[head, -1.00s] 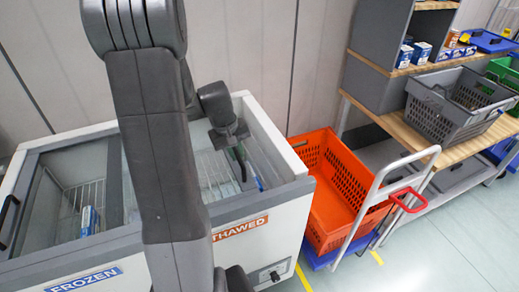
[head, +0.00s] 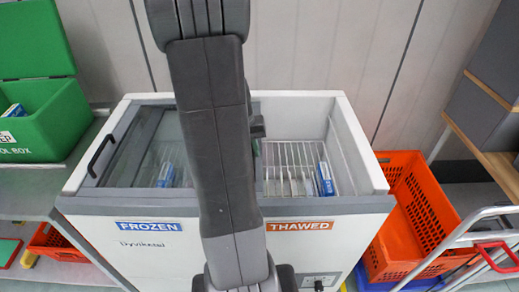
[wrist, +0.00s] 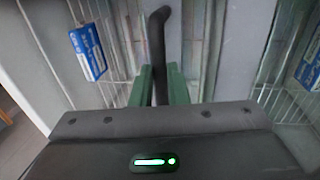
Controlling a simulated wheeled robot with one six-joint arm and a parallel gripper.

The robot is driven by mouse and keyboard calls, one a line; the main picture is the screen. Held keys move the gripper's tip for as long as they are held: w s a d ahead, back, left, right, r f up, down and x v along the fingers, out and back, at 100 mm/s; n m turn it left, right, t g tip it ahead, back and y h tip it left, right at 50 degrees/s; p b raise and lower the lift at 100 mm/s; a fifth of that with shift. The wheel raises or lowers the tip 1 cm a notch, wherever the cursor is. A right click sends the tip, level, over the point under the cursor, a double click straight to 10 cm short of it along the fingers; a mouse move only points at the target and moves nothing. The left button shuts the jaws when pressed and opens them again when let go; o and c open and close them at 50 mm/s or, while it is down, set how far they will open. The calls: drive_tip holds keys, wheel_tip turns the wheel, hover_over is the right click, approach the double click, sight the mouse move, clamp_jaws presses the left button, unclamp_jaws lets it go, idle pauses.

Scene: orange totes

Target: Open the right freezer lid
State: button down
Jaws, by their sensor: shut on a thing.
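The freezer (head: 345,205) has a left side labelled FROZEN and a right side labelled THAWED. My gripper (wrist: 158,85) is shut on a dark upright lid handle (wrist: 158,35) in the wrist view; the green fingers stand on both sides of it. In the head view my arm hides most of the gripper and the right lid, near the freezer's middle. The right compartment (head: 290,120) lies uncovered from beside my arm to its right wall. The left glass lid (head: 135,140) covers the left side, with its black handle (head: 101,156) at the left.
A blue-and-white box (head: 325,178) stands by a wire rack in the right compartment; another (head: 166,175) shows under the left glass. An orange tote (head: 405,200) on a trolley is close to the right. A green box (head: 45,120) stands on the left table.

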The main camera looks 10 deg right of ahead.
drive_tip(key=c, duration=1.4)
unclamp_jaws()
drive_tip(key=shift+r, duration=0.15)
wheel_tip(320, 180, up, 13)
drive_tip(key=a, duration=0.2)
drive_tip(key=shift+w+a+r+p, duration=0.15)
drive_tip(key=shift+w+a+p, duration=0.05)
drive_tip(key=shift+a+p, duration=0.15)
drive_tip(key=d+f, duration=0.1)
drive_tip(key=f, duration=0.8)
drive_tip(key=d+f, duration=0.1)
drive_tip(key=f, duration=0.3)
drive_tip(key=shift+s+d+f+b, duration=0.2)
drive_tip(key=shift+d+f+b, duration=0.15)
drive_tip(key=shift+d, duration=0.15)
drive_tip(key=shift+d+r, duration=0.1)
drive_tip(key=shift+r, duration=0.05)
